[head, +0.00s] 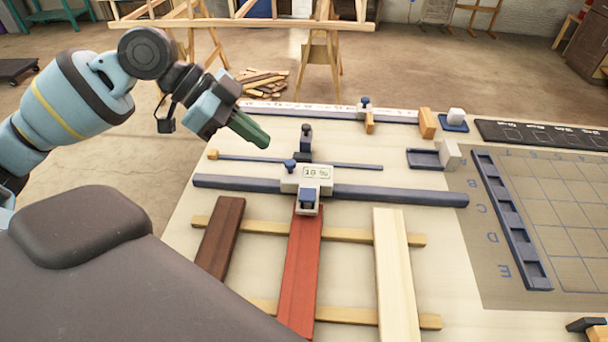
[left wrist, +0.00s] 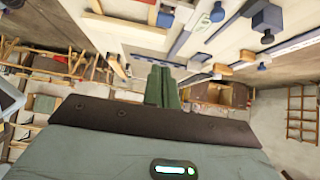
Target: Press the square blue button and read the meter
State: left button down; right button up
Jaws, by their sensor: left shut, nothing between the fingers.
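The meter (head: 315,173), a white box with a small display reading 18 %, sits on a long dark blue bar over the middle of the table. The square blue button (head: 307,195) is on its near side, above the end of a red-brown lath (head: 302,265). My left gripper (head: 262,141) is shut and empty, in the air to the left of and beyond the meter, apart from the button. Its closed green fingers show in the left wrist view (left wrist: 162,88). My right gripper is not in view.
A dark brown lath (head: 219,238) and a pale lath (head: 396,275) flank the red-brown one across two wooden strips. A thin blue rod with a knob (head: 290,165) lies beyond the bar. A blue slotted rack (head: 510,220) and a grid mat (head: 570,200) are at right.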

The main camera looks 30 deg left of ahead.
pick_arm(q)
jog(key=shift+s, duration=0.15)
send_over(313, 195)
jog(key=s+a, duration=0.1)
jog(key=a, duration=0.2)
notch_tip(313, 195, down, 6)
jog(key=f, duration=0.4)
jog(key=shift+s+d, duration=0.1)
jog(key=shift+d, duration=0.15)
jog(key=shift+f, duration=0.55)
